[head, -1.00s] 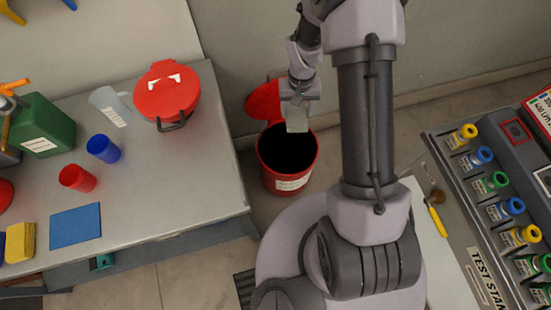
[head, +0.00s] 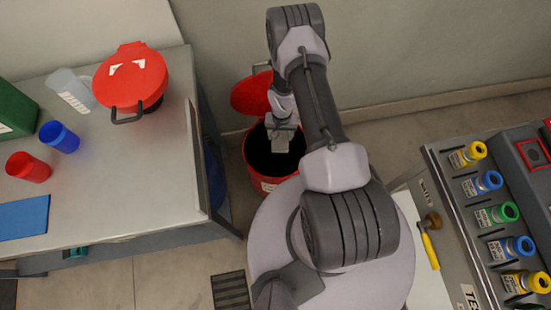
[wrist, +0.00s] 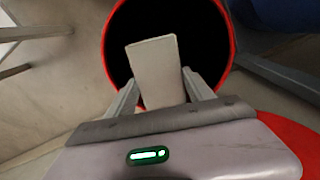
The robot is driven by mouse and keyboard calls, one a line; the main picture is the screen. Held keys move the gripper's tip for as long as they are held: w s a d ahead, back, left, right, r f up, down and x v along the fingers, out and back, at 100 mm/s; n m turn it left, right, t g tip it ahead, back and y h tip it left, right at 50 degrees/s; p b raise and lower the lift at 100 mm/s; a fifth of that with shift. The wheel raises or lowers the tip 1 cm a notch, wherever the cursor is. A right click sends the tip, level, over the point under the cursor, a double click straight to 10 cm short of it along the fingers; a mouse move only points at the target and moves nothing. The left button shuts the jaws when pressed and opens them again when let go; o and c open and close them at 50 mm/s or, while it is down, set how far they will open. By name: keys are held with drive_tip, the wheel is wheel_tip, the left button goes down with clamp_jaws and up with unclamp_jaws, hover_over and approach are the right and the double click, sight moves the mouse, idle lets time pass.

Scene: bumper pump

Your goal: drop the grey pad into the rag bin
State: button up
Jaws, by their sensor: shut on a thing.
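The grey pad (wrist: 157,68) is held between the fingers of my gripper (wrist: 160,92), which is shut on it. In the wrist view the pad hangs over the dark mouth of the red rag bin (wrist: 107,42). In the head view the pad (head: 281,143) shows pale against the bin's black inside, below my gripper (head: 282,128). The rag bin (head: 258,181) stands on the floor with its red lid (head: 252,97) raised at the back. My arm hides part of the bin's right side. How deep the pad sits relative to the rim is hard to tell.
A metal table (head: 130,190) stands left of the bin, holding a red lidded pot (head: 130,82), a blue cup (head: 59,137), a red cup (head: 28,167) and a blue cloth (head: 24,217). A test stand (head: 465,220) with coloured fittings is at right. A wall is behind the bin.

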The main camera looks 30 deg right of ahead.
drive_tip(key=shift+f, duration=0.65)
drive_tip(key=o, duration=1.4)
drive_tip(key=shift+r, duration=0.1)
wheel_tip(320, 180, up, 18)
drive_tip(key=p, duration=0.6)
drive_tip(key=shift+f+p, duration=0.25)
drive_tip(key=shift+p, duration=0.1)
